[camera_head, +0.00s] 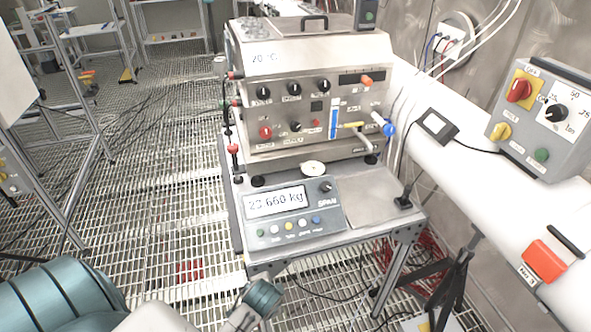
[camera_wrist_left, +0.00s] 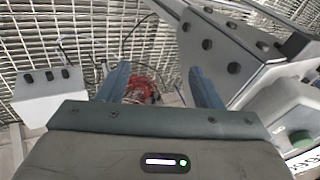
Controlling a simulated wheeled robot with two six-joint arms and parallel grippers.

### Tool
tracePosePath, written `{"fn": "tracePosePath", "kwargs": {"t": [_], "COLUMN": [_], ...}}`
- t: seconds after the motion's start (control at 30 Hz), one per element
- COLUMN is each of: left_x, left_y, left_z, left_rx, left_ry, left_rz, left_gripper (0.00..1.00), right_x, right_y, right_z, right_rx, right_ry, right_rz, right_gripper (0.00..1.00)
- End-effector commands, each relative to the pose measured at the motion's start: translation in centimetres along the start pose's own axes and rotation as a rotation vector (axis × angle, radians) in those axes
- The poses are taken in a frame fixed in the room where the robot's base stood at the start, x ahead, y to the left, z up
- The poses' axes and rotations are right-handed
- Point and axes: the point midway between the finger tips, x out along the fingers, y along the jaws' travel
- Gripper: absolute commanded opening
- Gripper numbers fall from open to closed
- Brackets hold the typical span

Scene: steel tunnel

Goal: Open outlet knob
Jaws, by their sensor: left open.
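The steel unit (camera_head: 310,60) stands on a bench, its front panel carrying several knobs. These include black knobs (camera_head: 295,88) in the top row, a red knob (camera_head: 265,132), an orange knob (camera_head: 366,80), a yellow lever (camera_head: 354,124) and a blue knob (camera_head: 388,129) at the right. The labels are too small to read, so I cannot tell which is the outlet knob. My left gripper (camera_wrist_left: 160,86) shows two blue fingers spread apart with nothing between them in the left wrist view. In the head view only parts of my left arm show, low and left, apart from the panel. My right gripper is not in view.
A scale display (camera_head: 290,212) sits on the bench before the unit. A control box (camera_head: 545,118) and a white pipe (camera_head: 440,150) stand at the right. Cables (camera_head: 425,255) hang below the bench. The grating floor (camera_head: 160,200) at left is mostly clear.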

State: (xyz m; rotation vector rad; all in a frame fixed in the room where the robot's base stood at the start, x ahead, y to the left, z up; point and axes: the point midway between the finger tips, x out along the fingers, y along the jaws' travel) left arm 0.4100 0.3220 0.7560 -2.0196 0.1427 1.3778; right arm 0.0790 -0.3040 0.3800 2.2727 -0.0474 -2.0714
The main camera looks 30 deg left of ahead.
Motion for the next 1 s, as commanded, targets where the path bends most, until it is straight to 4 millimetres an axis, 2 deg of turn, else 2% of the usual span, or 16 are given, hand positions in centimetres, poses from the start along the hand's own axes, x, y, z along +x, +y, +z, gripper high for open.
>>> {"fn": "tracePosePath", "kwargs": {"t": [0.03,0.17,0.2,0.23,0.4,0.67,0.77,0.87,1.0], "left_x": [-2.3,-6.8,-8.3,-9.0,-10.6,-11.1,-11.3,-12.2,-14.5], "left_y": [-1.5,-4.9,-6.4,-7.2,-11.3,-18.1,-21.7,-26.3,-32.5], "left_z": [-0.9,-2.5,-3.3,-3.7,-6.1,-10.8,-13.6,-17.1,-22.1], "left_rx": [0.014,0.075,0.110,0.140,0.313,0.644,0.825,1.054,1.378], "left_ry": [0.010,0.019,0.022,0.020,-0.004,-0.102,-0.183,-0.316,-0.563], "left_rz": [-0.020,-0.080,-0.111,-0.131,-0.242,-0.427,-0.516,-0.615,-0.715], "left_gripper": [0.59,0.59,0.59,0.59,0.59,0.59,0.59,0.59,0.59], "right_x": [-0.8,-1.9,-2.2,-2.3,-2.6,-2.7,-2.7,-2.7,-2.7], "right_y": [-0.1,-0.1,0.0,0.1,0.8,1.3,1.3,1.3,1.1], "right_z": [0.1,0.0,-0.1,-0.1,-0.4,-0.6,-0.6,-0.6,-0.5], "right_rx": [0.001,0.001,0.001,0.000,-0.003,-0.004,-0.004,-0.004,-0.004], "right_ry": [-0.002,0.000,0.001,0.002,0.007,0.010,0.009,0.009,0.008], "right_rz": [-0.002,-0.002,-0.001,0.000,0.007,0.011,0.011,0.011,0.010], "right_gripper": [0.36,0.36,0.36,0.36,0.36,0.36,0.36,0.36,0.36]}}
